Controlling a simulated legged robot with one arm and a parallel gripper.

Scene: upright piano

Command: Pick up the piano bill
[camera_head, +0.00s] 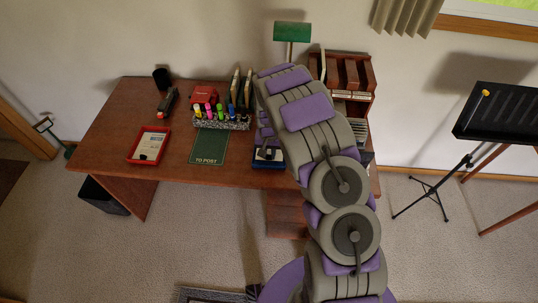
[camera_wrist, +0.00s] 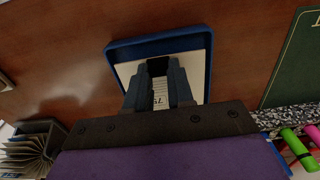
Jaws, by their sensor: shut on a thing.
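The blue tray (camera_wrist: 160,40) lies on the wooden desk, with pale paper (camera_wrist: 197,62) showing inside it in the wrist view. My gripper (camera_wrist: 159,74) reaches down over the tray, its two dark fingers shut on the piano bill (camera_wrist: 159,96), a piece with black-and-white key-like stripes and partly hidden lettering. The fingers hide much of the bill, and I cannot tell whether it is clear of the tray. In the head view the blue tray (camera_head: 264,164) sits near the desk's front edge, with my gripper (camera_head: 268,153) over it.
A green "TO POST" mat (camera_head: 209,147) and a red tray (camera_head: 149,145) lie to the left on the desk (camera_head: 105,130). Behind the mat is a speckled holder (camera_head: 222,122) with several highlighters. A wooden organiser (camera_head: 345,72) stands at the back right.

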